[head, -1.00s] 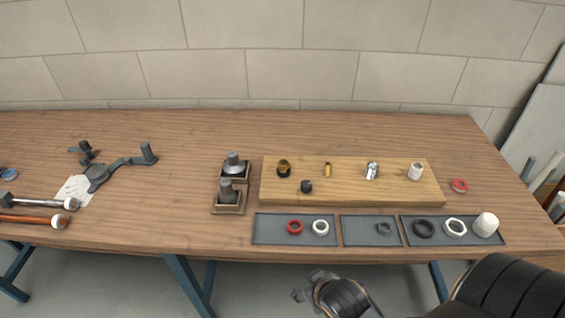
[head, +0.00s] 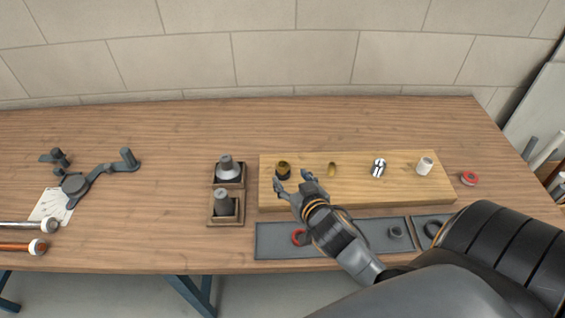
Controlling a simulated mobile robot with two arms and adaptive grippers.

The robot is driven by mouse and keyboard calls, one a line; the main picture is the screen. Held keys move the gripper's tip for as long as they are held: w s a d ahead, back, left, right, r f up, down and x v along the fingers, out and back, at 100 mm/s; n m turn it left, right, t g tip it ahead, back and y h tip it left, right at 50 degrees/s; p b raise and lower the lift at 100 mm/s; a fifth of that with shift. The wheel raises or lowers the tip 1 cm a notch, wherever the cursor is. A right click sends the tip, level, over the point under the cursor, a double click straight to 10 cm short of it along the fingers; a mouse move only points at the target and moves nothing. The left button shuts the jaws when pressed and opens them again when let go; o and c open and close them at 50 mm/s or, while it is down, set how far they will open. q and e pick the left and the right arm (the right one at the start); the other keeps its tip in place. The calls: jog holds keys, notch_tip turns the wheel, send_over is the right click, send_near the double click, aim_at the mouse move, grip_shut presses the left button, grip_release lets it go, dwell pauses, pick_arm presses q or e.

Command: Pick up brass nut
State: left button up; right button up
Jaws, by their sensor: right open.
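A brass-coloured nut-like ring (head: 284,165) sits on a dark base at the left end of the wooden board (head: 350,192). The small black part on the board is hidden behind this gripper. My left gripper is not in view.
A chrome fitting (head: 379,168) and a white fitting (head: 425,165) stand further right on the board. Grey trays (head: 275,242) with rings lie in front, partly covered by my right arm. Two square holders (head: 226,221) with grey parts stand left. The table behind the board is clear.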

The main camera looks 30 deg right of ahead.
aim_at(281, 161)
jog(key=x, duration=0.3)
jog(key=shift+w+d+f+p, duration=0.15)
jog(key=shift+w+d+p, duration=0.25)
jog(key=shift+w+p, duration=0.35)
jog(key=x, duration=0.3)
jog(key=shift+w+d+f, duration=0.15)
jog(key=shift+w+d, duration=0.05)
jog(key=shift+d, duration=0.05)
jog(key=shift+w+f+p, duration=0.1)
jog(key=shift+w+p, duration=0.1)
jog(key=shift+p, duration=0.1)
jog(key=shift+s, duration=0.1)
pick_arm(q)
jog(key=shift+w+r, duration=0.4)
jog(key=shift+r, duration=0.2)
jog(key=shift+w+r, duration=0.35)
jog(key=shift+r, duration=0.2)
pick_arm(e)
jog(key=c, duration=1.3)
